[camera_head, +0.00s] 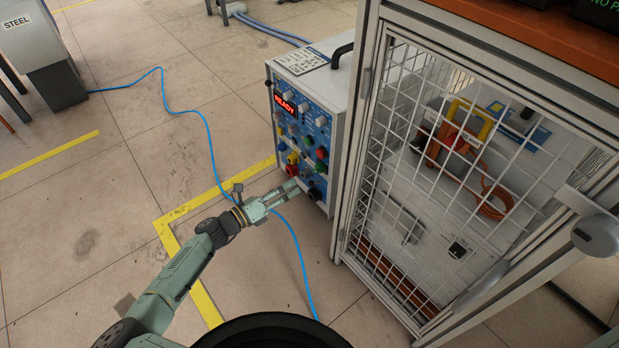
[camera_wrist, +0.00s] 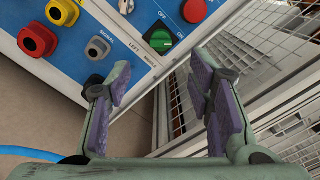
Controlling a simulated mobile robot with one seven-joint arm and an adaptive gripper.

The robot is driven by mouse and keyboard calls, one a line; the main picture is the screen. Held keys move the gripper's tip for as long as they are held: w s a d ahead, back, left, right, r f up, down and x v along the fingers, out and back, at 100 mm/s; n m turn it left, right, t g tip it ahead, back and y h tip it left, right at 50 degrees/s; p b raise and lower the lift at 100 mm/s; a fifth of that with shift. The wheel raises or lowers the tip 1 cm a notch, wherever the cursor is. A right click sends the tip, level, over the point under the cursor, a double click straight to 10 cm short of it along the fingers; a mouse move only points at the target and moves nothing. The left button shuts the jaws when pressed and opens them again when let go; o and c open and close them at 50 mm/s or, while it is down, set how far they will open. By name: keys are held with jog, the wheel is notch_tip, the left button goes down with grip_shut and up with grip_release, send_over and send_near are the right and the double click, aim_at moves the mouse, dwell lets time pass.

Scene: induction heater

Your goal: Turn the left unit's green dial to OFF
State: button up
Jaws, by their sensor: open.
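In the head view the dial (camera_head: 320,168) is small, low on the right side of the unit's front (camera_head: 300,125), whose display reads READY. My gripper (camera_wrist: 160,82) is open and empty, its fingers spread on either side below the dial and apart from it. In the head view my gripper (camera_head: 298,186) is at the panel's lower part.
A red button (camera_wrist: 194,10) is close to the dial, and red, yellow and grey connectors are to its left. A wire-mesh cage (camera_head: 400,200) stands right beside the unit. A blue cable (camera_head: 212,150) runs over the floor below my arm. The floor to the left is mostly clear.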

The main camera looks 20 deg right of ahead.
aim_at(314, 172)
jog(key=x, duration=1)
jog(key=shift+d+b, duration=0.2)
jog(key=shift+b, duration=0.2)
jog(key=shift+c, duration=0.6)
grip_shut()
